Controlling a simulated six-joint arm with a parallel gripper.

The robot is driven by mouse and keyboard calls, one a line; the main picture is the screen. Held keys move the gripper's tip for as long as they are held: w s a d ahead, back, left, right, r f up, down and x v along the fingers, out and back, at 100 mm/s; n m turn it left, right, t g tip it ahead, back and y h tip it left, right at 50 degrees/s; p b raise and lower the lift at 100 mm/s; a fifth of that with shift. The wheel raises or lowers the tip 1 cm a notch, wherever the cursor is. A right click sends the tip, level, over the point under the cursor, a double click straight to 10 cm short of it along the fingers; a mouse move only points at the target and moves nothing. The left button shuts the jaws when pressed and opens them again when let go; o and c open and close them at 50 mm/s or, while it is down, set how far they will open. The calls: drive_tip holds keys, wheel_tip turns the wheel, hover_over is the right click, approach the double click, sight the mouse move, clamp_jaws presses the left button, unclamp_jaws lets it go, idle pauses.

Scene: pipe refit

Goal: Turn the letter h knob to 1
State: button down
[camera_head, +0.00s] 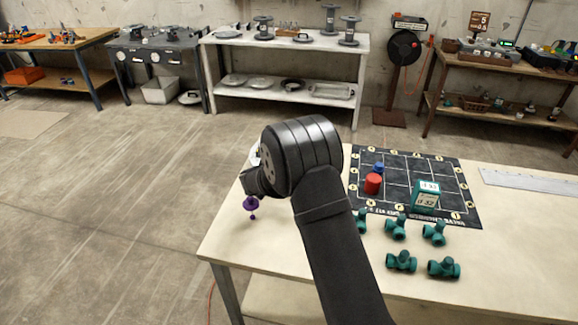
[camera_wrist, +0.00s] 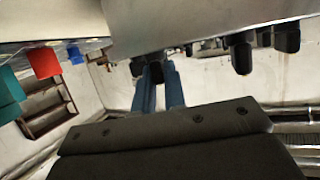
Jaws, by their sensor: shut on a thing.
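My gripper (camera_head: 251,193) is small and partly hidden behind my dark wrist in the head view. It points down over the left part of the pale table (camera_head: 225,235). It is shut on a purple piece (camera_head: 251,204), which has a wide round part and a thin stem with a small knob below. I cannot tell whether this piece touches the table. A dark board (camera_head: 400,165) with a white grid and round yellowish marks along its edges lies right of my arm. I cannot make out a letter h or a 1 on any knob.
A metal ruler (camera_head: 530,182) lies at right.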

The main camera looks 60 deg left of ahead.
drive_tip(key=shift+s+a+m+t+h, duration=0.1)
drive_tip(key=shift+m+t+h, duration=0.25)
drive_tip(key=shift+m+h, duration=0.65)
drive_tip(key=shift+a+m+t+h, duration=0.1)
drive_tip(key=shift+m+t+h, duration=0.25)
drive_tip(key=shift+m+h, duration=0.65)
drive_tip(key=shift+h, duration=0.3)
drive_tip(key=c, duration=1.5)
unclamp_jaws()
drive_tip(key=v, duration=1.7)
drive_tip(key=shift+s+d, duration=0.15)
drive_tip(key=shift+s, duration=0.05)
